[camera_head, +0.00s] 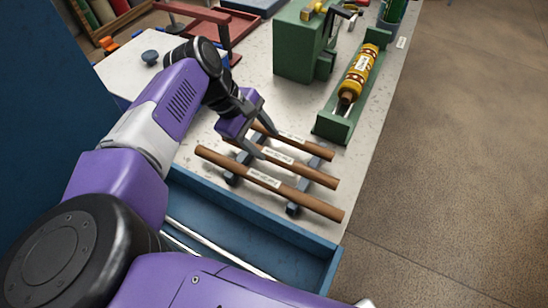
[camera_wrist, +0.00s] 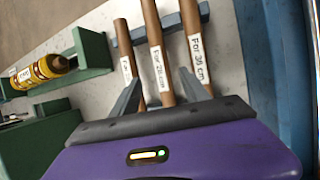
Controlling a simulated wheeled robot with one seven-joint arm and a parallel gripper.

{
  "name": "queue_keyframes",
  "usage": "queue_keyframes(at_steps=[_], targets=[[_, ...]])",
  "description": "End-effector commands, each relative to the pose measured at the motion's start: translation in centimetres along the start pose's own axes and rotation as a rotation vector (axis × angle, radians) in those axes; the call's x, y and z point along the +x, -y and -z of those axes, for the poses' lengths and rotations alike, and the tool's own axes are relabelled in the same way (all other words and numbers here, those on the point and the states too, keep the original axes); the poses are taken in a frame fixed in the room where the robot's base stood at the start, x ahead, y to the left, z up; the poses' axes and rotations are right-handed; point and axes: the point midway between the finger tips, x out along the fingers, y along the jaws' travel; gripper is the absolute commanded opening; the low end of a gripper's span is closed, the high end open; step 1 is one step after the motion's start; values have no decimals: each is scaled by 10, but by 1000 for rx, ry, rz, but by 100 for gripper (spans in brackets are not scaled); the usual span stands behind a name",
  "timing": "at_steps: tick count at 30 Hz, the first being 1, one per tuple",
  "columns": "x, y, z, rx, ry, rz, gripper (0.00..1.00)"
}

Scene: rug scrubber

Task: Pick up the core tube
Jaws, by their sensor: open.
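Three brown core tubes lie side by side across dark supports on the bench: a near one (camera_head: 315,203), a middle one (camera_head: 315,175) and a far one (camera_head: 315,149). In the wrist view they are the right tube (camera_wrist: 193,22), the middle tube (camera_wrist: 152,25) and the left tube (camera_wrist: 122,35). Each has a white label; "For 28 cm" and "For 38 cm" seem to show on the middle and right ones. My gripper (camera_head: 268,145) is open above the tubes. In the wrist view, its fingers (camera_wrist: 161,76) stand either side of the middle tube; contact cannot be told.
A green cradle (camera_head: 333,127) holds a yellow patterned roll (camera_head: 362,68) behind the tubes. A green machine (camera_head: 297,50) stands farther back. A blue open drawer (camera_head: 215,222) lies in front. A red frame (camera_head: 200,14) is at back left. The floor at right is clear.

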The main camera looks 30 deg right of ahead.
Motion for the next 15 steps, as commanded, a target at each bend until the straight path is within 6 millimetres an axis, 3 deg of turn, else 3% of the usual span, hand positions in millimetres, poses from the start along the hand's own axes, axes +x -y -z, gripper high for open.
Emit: queue_keyframes(at_steps=[15], targets=[[47,1,2,-1,5,-3,54]])
